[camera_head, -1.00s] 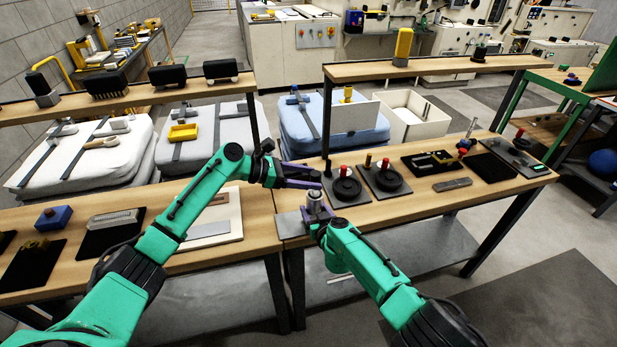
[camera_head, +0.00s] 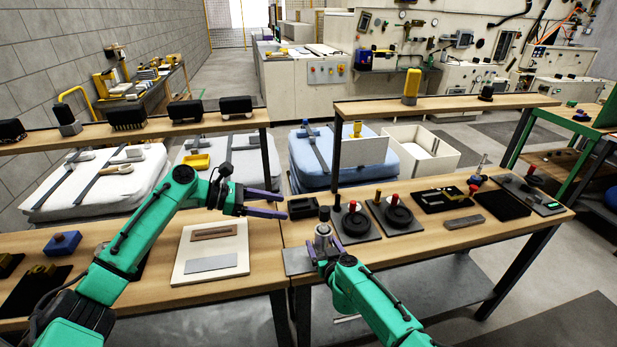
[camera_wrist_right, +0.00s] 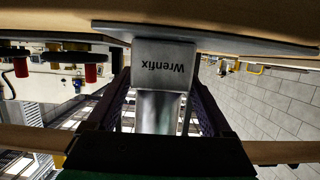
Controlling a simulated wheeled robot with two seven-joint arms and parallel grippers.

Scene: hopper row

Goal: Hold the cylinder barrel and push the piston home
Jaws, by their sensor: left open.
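The metal cylinder (camera_head: 322,240) stands upright on a grey plate (camera_head: 298,262) at the front left of the right bench. A narrower piece shows at its top; how far the piston is in is too small to tell. My right gripper (camera_head: 325,252) reaches in from the front, its fingers on either side of the cylinder. In the right wrist view the shiny barrel (camera_wrist_right: 157,112) and a grey block marked "Wrenfix" (camera_wrist_right: 162,65) lie between the fingers; contact is unclear. My left gripper (camera_head: 284,204) is open and empty, behind and left of the cylinder, pointing right.
A black tray (camera_head: 302,208) sits behind the cylinder. To its right are round black parts with red knobs (camera_head: 398,215) on plates, and a grey bar (camera_head: 464,222). A pale board (camera_head: 212,250) lies on the left bench. A shelf (camera_head: 450,105) runs above the back.

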